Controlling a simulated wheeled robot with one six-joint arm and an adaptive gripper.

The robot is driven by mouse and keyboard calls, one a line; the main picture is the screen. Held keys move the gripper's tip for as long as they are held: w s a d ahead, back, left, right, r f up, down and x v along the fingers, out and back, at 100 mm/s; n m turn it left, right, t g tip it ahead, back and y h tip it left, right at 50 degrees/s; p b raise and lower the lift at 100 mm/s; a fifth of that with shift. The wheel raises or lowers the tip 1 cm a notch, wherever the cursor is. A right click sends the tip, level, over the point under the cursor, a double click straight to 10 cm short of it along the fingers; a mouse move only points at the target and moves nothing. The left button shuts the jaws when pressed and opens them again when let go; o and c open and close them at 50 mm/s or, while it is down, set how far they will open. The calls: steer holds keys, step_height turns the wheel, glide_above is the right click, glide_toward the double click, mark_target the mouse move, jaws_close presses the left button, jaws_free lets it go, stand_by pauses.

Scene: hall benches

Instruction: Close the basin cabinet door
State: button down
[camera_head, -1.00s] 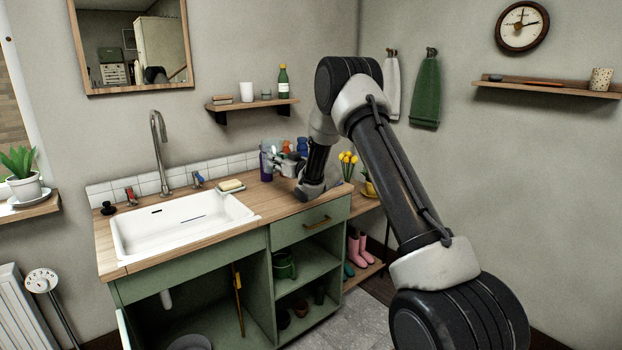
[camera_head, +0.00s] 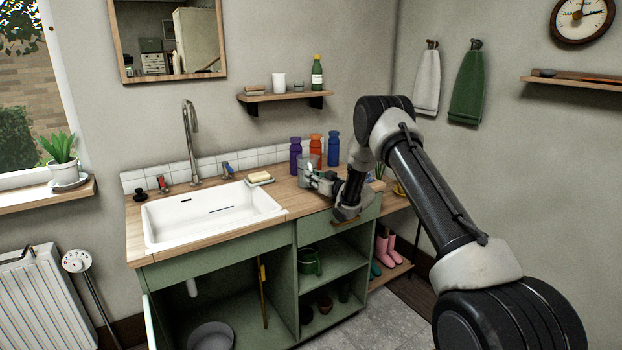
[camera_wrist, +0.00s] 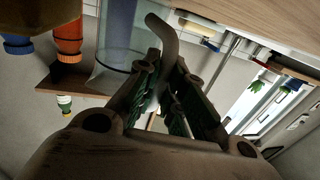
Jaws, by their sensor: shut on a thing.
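The basin cabinet (camera_head: 222,240) is green with a wooden top and a white basin (camera_head: 205,214). Its left bay is open. A pale, narrow edge at the lower left (camera_head: 149,322) looks like the open door seen nearly edge-on; most of it is outside the picture. My gripper (camera_head: 318,181) is above the right part of the worktop, well away from that edge. In the wrist view my gripper (camera_wrist: 167,90) is shut on a curved grey-brown handle (camera_wrist: 166,35) beside a clear glass jar (camera_wrist: 118,62). The jar (camera_head: 307,168) stands near the bottles.
Purple (camera_head: 295,156), orange (camera_head: 316,147) and blue (camera_head: 333,150) bottles stand by the wall. A tap (camera_head: 190,140) rises behind the basin. A radiator (camera_head: 35,300) is at the left. Inside the cabinet are a grey bowl (camera_head: 211,335) and a yellow-marked stick (camera_head: 264,290).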

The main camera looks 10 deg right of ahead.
steer(key=shift+f, duration=0.15)
steer(key=c, duration=1.5)
jaws_free()
